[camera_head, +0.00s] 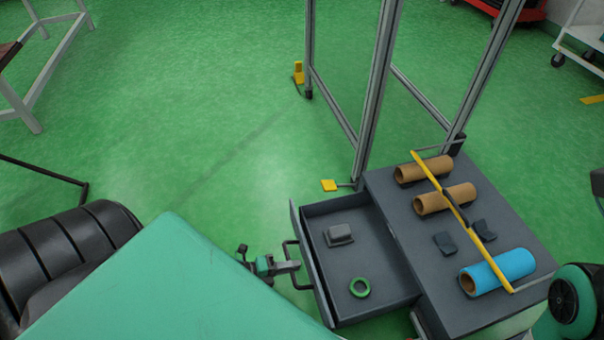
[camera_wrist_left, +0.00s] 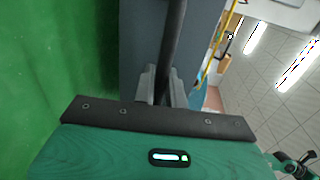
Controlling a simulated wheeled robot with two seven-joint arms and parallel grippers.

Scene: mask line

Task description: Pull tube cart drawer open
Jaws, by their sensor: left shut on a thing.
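The tube cart (camera_head: 400,215) stands at the right, and its grey drawer (camera_head: 340,290) is pulled well out to the left. A grey block (camera_head: 339,235) and a green ring (camera_head: 359,287) lie inside it. The dark bar handle (camera_head: 290,249) is on the drawer's outer face. My left gripper (camera_head: 292,267) is shut on this handle. In the left wrist view the handle (camera_wrist_left: 175,35) passes between the grey fingers (camera_wrist_left: 165,88), in front of the drawer face (camera_wrist_left: 140,45). My right gripper is not in view.
On the cart top lie two brown tubes (camera_head: 425,169), a blue tube (camera_head: 497,272) and a yellow bar (camera_head: 430,177). A metal frame (camera_head: 372,100) stands behind the cart. Green floor (camera_head: 200,120) is clear beyond my left arm. A white frame (camera_head: 60,70) stands at upper left.

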